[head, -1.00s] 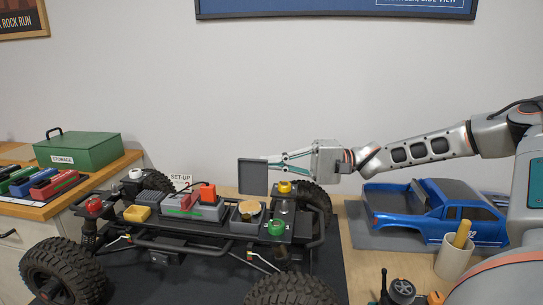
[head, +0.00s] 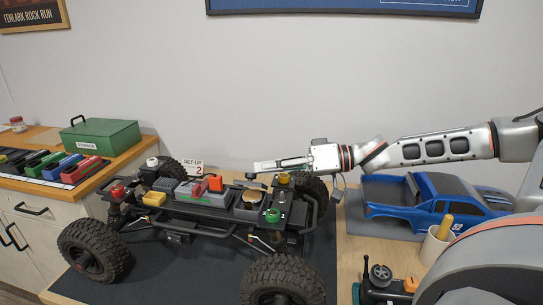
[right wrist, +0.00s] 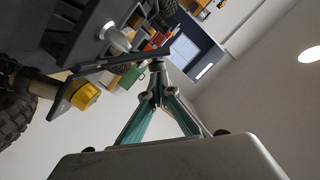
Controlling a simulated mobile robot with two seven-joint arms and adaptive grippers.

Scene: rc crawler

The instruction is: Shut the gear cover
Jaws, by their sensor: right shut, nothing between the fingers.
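The gear cover (head: 252,185) is a thin dark plate, seen nearly edge-on in the head view. It is tilted down over the grey gear box (head: 250,213) on the crawler, and a gold gear (head: 250,197) still shows beneath it. My right gripper (head: 256,167) is shut and empty, its fingertips just above the cover. In the right wrist view, the shut fingertips (right wrist: 157,66) are at the dark edge-on cover (right wrist: 118,63); I cannot tell whether they touch. My left gripper is not in view.
A yellow cap (head: 284,178) and a green cap (head: 272,215) stand close to the gear box. The blue truck body (head: 435,200) lies to the right under my arm.

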